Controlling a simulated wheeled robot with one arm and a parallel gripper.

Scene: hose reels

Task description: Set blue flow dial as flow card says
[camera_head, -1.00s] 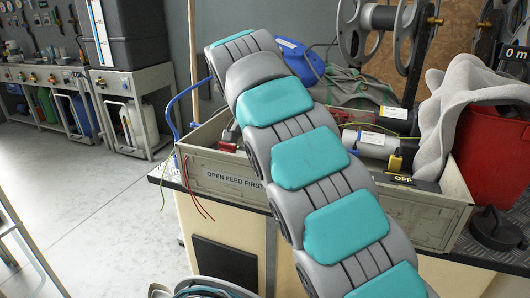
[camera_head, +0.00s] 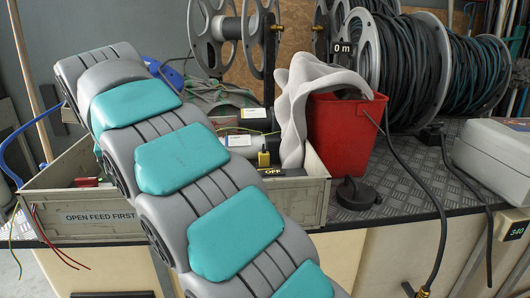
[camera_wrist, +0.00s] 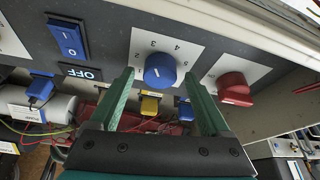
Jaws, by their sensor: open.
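The blue flow dial (camera_wrist: 160,70) sits on a white numbered plate (camera_wrist: 140,42) in the wrist view. A short pale pointer line shows on its face; which number it points at is hard to tell. My gripper (camera_wrist: 160,79) is open, its two green fingers one to each side of the dial in the picture. Whether either touches it I cannot tell. In the head view my arm crosses the left half and my gripper is not visible. I cannot make out a flow card in either view.
A red knob (camera_wrist: 233,88) sits right of the dial, and a blue rocker switch (camera_wrist: 67,38) left. In the head view, a grey crate (camera_head: 100,213) marked "OPEN FEED FIRST", a red bucket (camera_head: 340,135) and hose reels (camera_head: 415,60) crowd the bench. A display (camera_head: 517,231) reads 340.

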